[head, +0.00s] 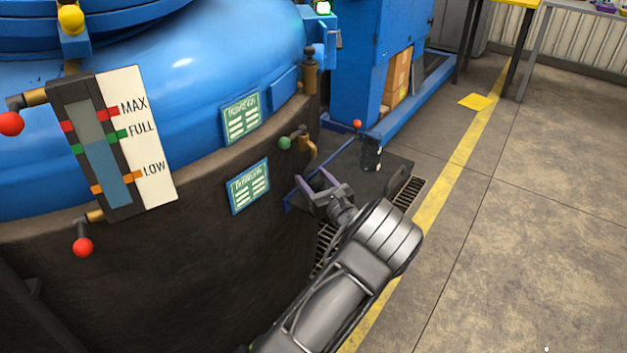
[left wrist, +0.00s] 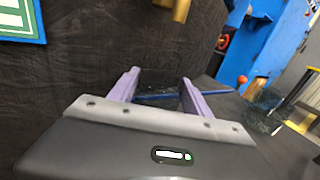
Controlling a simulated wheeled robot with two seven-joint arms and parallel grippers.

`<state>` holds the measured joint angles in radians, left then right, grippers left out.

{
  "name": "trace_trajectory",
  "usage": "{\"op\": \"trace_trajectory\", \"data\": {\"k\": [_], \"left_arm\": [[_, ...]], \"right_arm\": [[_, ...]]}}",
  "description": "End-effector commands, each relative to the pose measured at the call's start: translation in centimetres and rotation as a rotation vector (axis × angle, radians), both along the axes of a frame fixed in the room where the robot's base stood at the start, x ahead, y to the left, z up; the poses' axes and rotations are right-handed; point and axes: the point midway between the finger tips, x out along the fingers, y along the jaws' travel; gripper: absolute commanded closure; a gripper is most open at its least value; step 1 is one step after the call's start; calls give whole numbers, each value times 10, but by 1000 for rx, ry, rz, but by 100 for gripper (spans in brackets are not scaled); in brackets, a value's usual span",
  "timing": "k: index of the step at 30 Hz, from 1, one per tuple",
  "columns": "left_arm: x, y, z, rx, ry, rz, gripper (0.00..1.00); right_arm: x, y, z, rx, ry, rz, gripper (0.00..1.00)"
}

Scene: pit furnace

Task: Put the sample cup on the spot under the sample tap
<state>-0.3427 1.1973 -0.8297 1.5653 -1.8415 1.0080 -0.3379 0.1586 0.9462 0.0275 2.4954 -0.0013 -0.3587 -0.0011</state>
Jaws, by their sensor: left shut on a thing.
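My left gripper (head: 317,182) reaches in over the dark stand beside the furnace. In the left wrist view its two purple fingers (left wrist: 160,88) stand apart, shut on a dark, see-through thing, which looks like the sample cup (left wrist: 157,90). Its outline is hard to make out, and I cannot tell whether its base touches the stand. The brass sample tap (head: 306,148) with a green knob sticks out from the furnace wall, just above the gripper. Its lower end also shows at the top of the left wrist view (left wrist: 181,10). My right gripper is not in view.
The dark stand (head: 395,178) carries another see-through dark vessel (head: 371,155), right of the gripper. A floor grating (head: 408,194) runs beside it. The furnace wall (head: 150,270) is close on the left. The floor to the right is open.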

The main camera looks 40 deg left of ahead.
Motion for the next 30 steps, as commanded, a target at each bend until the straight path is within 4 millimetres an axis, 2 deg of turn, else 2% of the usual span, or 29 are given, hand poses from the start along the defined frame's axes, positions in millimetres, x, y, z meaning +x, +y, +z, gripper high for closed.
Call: {"op": "trace_trajectory", "data": {"k": [5, 6, 12, 23, 30], "left_arm": [[0, 0, -4, 0, 0, 0, 89], [0, 0, -2, 0, 0, 0, 40], [0, 0, -2, 0, 0, 0, 24], [0, 0, 2, 0, 0, 0, 22], [-11, -27, 2, 0, 2, -4, 22]], "right_arm": [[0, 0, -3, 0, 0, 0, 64], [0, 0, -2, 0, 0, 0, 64], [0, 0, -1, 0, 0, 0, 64], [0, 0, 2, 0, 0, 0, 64], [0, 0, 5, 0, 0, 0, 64]]}}
